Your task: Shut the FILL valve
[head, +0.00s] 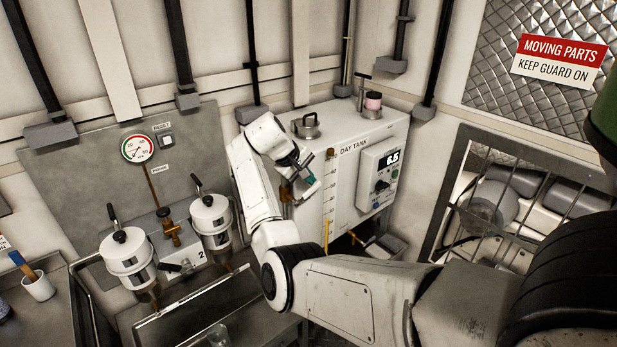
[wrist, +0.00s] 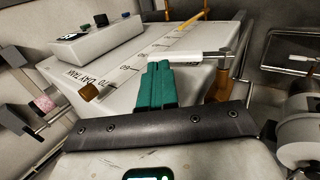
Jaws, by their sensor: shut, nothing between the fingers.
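The white DAY TANK cabinet (head: 365,150) stands on the back wall, and its face (wrist: 130,50) also shows turned sideways in the wrist view. A brass valve body (wrist: 217,84) with a white lever (wrist: 200,57) sits beside the tank's edge in the wrist view. No FILL label is legible there. In the head view a brass fitting (head: 286,191) shows beside my gripper, partly hidden by it. My gripper (wrist: 158,68) has its teal fingers closed and empty. The fingertips are close to the lever's free end; I cannot tell if they touch. It also shows in the head view (head: 308,178).
A control box (head: 379,172) with a display reading 6.5 is on the tank face, right of the sight gauge (head: 329,205). Two white filter canisters (head: 128,258) and a pressure gauge (head: 139,148) are at left.

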